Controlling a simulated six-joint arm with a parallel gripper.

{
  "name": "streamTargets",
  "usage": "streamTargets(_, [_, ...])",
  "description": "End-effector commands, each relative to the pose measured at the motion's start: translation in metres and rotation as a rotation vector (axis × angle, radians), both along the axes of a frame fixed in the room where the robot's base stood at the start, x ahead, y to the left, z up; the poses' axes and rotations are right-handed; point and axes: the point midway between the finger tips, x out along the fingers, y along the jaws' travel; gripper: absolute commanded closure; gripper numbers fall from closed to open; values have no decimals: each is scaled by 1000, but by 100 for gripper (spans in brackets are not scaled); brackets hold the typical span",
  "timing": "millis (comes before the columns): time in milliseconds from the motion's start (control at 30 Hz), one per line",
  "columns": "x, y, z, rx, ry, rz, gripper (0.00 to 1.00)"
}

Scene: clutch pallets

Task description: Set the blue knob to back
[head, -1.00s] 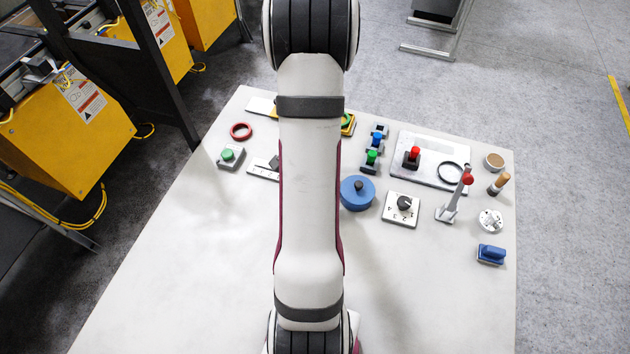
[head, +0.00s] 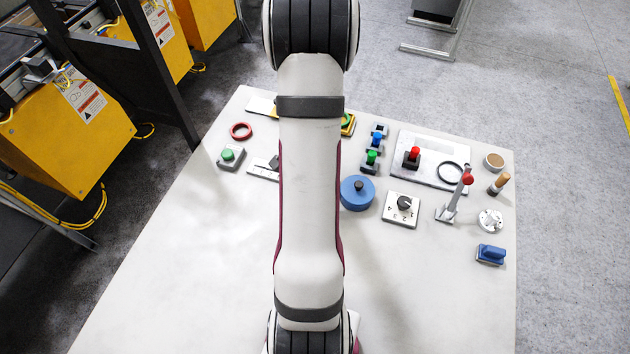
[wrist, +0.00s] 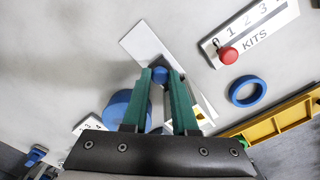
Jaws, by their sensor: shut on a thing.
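The blue knob (wrist: 161,74) shows in the wrist view between the fingertips, in front of a long white plate (wrist: 143,42). My gripper (wrist: 161,75) has two green fingers, one on each side of the knob, and is shut on it. The lower part of the plate is partly hidden by the fingers. In the head view my own arm covers the gripper and the knob, so the knob's setting cannot be told there.
A large blue disc (wrist: 117,108) lies close to the left finger. A slide plate marked KITS with a red knob (wrist: 229,56), a blue ring (wrist: 248,93) and a yellow bar (wrist: 275,124) lie to the right. The front of the table (head: 430,300) is clear.

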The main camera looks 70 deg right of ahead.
Motion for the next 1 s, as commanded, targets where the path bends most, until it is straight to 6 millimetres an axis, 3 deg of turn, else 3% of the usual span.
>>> streamTargets(267, [0,-1,1,-4,-1,0,100])
streamTargets(367, [0,9,1,-3,0,2,100])
streamTargets(600, [1,53,1,-2,-1,2,100])
streamTargets(967, [0,63,0,4,1,-2,100])
streamTargets(1000, [0,64,0,4,1,-2,70])
